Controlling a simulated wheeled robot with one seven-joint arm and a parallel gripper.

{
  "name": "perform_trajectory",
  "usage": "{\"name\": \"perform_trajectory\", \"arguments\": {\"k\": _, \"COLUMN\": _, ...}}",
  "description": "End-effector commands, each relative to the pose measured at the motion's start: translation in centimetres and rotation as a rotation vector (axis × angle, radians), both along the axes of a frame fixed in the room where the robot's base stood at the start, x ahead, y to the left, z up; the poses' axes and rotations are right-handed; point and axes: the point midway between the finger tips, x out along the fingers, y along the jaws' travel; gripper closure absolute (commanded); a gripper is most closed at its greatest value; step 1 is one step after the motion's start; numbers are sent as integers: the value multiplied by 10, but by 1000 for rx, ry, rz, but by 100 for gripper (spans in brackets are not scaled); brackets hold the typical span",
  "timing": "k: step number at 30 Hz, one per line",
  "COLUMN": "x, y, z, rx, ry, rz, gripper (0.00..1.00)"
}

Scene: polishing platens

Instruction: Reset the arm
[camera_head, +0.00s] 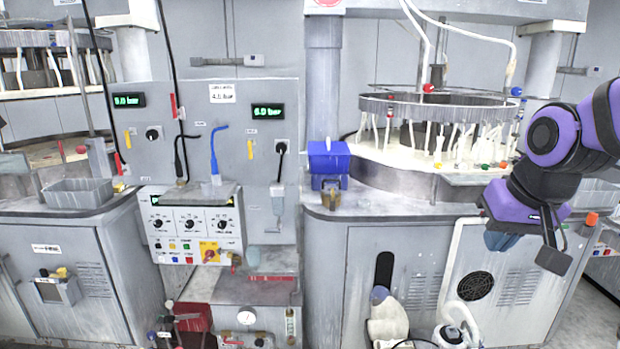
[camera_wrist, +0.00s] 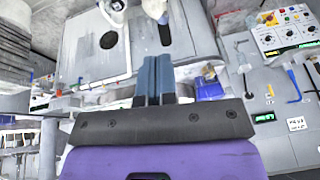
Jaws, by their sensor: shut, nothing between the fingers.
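My arm, purple and black, reaches in from the right edge of the head view. My gripper (camera_head: 503,240) hangs in front of the right-hand machine cabinet, a little below its counter top. In the wrist view my gripper (camera_wrist: 153,62) shows two blue-grey fingers side by side, shut with nothing between them. The fingertips are clear of the cabinet front. The black wrist part partly hides the cabinet's right side.
A blue box (camera_head: 328,160) and a small brown cup (camera_head: 331,198) stand on the counter's left end. A round polishing machine (camera_head: 435,105) with hanging tubes stands behind. A control panel (camera_head: 190,225) is at centre left. White hoses and fittings (camera_head: 388,320) stand low in front of the cabinet.

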Motion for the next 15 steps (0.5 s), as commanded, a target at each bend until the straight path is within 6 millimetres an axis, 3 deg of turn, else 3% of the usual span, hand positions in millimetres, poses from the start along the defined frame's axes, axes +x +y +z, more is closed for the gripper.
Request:
{"name": "perform_trajectory", "arguments": {"k": 3, "x": -29, "y": -5, "z": 20, "rx": -19, "ry": -33, "rz": 18, "gripper": 100}}
{"name": "perform_trajectory", "arguments": {"k": 9, "x": -76, "y": -13, "z": 41, "rx": -54, "ry": -73, "rz": 45, "gripper": 100}}
{"name": "perform_trajectory", "arguments": {"k": 15, "x": -105, "y": -18, "z": 49, "rx": -78, "ry": -95, "rz": 60, "gripper": 100}}
